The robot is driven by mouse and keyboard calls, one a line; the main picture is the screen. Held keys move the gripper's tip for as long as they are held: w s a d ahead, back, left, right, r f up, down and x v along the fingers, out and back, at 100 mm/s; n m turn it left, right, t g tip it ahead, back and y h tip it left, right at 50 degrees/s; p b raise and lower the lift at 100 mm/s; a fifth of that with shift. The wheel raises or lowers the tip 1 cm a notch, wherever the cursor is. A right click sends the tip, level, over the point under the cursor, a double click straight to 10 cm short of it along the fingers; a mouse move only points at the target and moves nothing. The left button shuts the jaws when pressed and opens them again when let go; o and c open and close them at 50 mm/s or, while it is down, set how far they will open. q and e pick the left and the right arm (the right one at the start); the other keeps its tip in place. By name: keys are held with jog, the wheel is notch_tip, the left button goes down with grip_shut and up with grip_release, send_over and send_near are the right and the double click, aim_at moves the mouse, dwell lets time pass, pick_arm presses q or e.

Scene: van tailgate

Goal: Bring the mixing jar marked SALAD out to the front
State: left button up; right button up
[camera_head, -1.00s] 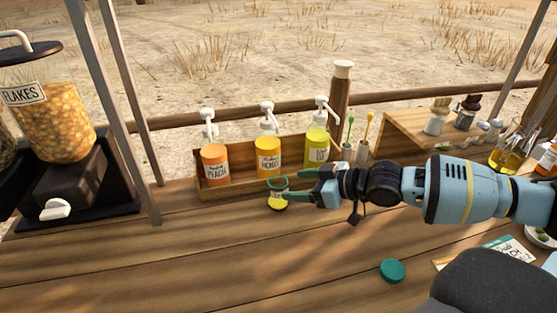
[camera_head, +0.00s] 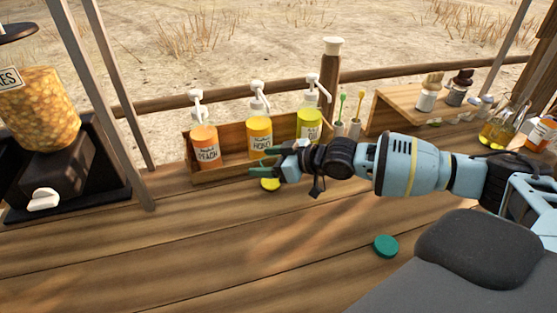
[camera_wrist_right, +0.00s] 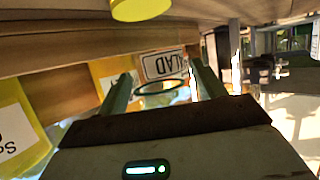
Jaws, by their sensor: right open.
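My right gripper (camera_head: 262,162) reaches in from the right, in front of the pump bottles. In the right wrist view its two fingers (camera_wrist_right: 165,88) are apart. Between and beyond them is the mixing jar, whose white label (camera_wrist_right: 163,65) shows "ALAD" upside down; the first letter is hidden. A dark ring, perhaps the jar's rim, shows below the label. I cannot tell whether the fingers touch the jar. In the head view the gripper hides most of the jar. A yellow round piece (camera_head: 270,184) shows just under the gripper. My left gripper is not in view.
PEACH (camera_head: 205,147) and HONEY (camera_head: 260,137) pump bottles and a third yellow one (camera_head: 309,124) stand in a wooden rack behind the gripper. A green lid (camera_head: 385,246) lies on the counter. A flakes dispenser (camera_head: 40,110) stands left. The front counter is mostly clear.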

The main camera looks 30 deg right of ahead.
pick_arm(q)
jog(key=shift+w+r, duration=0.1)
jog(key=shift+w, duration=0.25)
pick_arm(e)
jog(key=shift+w+a+f, duration=0.15)
jog(key=shift+w+a, duration=0.05)
jog(key=shift+w, duration=0.15)
